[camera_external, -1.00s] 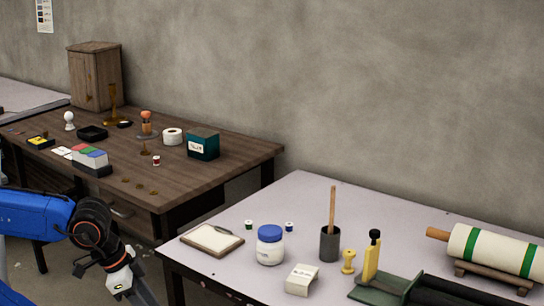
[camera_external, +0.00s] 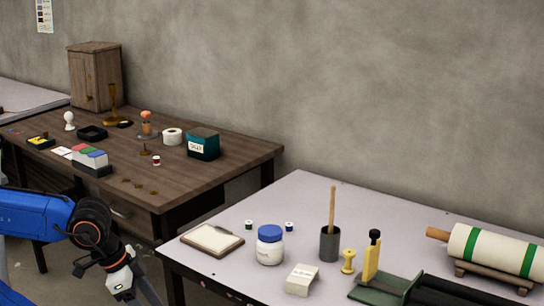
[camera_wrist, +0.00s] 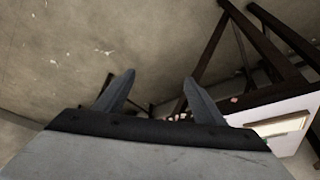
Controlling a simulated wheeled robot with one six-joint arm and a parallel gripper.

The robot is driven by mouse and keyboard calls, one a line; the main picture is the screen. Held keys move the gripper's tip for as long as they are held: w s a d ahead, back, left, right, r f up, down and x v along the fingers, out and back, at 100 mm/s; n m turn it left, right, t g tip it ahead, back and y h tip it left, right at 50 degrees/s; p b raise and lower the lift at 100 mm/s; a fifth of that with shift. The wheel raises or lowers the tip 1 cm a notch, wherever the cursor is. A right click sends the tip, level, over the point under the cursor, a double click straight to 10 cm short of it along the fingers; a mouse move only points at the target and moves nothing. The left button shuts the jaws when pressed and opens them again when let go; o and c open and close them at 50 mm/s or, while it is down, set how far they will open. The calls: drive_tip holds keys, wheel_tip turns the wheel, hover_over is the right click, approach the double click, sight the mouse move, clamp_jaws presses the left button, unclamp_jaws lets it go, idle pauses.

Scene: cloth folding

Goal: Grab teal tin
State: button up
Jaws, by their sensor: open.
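The teal tin (camera_external: 203,144) is a dark teal box with a white label on its front. It stands upright near the right end of the brown wooden table (camera_external: 225,168). In the external view my blue arm is at the lower left, low in front of the tables, and its fingertips are cut off by the bottom edge. In the wrist view my gripper (camera_wrist: 155,88) shows two grey fingers spread apart with nothing between them. The tin cannot be made out in the wrist view.
A white tape roll (camera_external: 172,136) stands just left of the tin, and a small red-and-white spool (camera_external: 157,160) lies in front. The pale table (camera_external: 300,195) at right holds a jar (camera_external: 270,245), a clipboard (camera_external: 212,238) and a cup (camera_external: 330,243). The brown table's right end is clear.

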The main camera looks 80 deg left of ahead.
drive_tip(key=o, duration=0.8)
drive_tip(key=w+a+r+n+y, duration=0.1)
drive_tip(key=w+a+r+n, duration=0.2)
drive_tip(key=w+a+r, duration=1.05)
drive_tip(key=w+a+r+n, duration=0.1)
drive_tip(key=w+a+r, duration=0.5)
drive_tip(key=a, duration=0.2)
wheel_tip(320, 180, up, 5)
drive_tip(key=n+g+y, duration=0.2)
drive_tip(key=n, duration=0.3)
hover_over(211, 143)
drive_tip(key=s+a, duration=0.2)
drive_tip(key=s, duration=0.3)
drive_tip(key=x, duration=1.7)
drive_tip(key=shift+w+a, duration=0.25)
drive_tip(key=shift+w, duration=0.1)
